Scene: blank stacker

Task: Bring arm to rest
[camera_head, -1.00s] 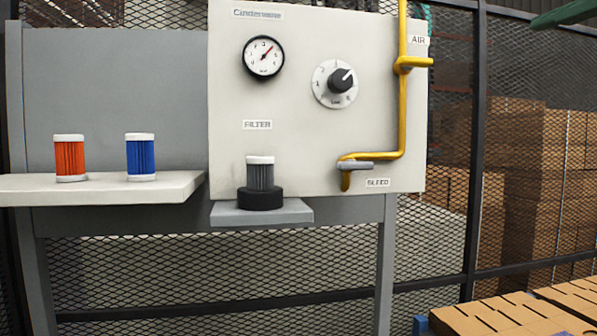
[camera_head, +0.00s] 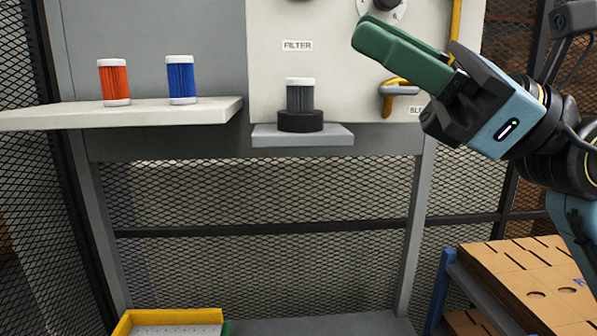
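My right gripper (camera_head: 362,30) is in front of the panel at the upper right, pointing up and left. Its two green fingers lie side by side with no gap visible, and nothing shows between them. It covers part of the panel near the dial (camera_head: 383,8) and the yellow pipe (camera_head: 456,25). The bleed valve handle (camera_head: 403,89) is just below the fingers in the picture. A grey filter (camera_head: 300,97) stands upright in the black holder (camera_head: 300,121) under the FILTER label, apart from the gripper. My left gripper is out of view.
An orange filter (camera_head: 114,82) and a blue filter (camera_head: 181,80) stand on the left shelf (camera_head: 60,115). A yellow-rimmed tray (camera_head: 172,316) is at the bottom left. Stacked cardboard (camera_head: 535,280) is at the lower right. The space below the panel is open before a mesh fence.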

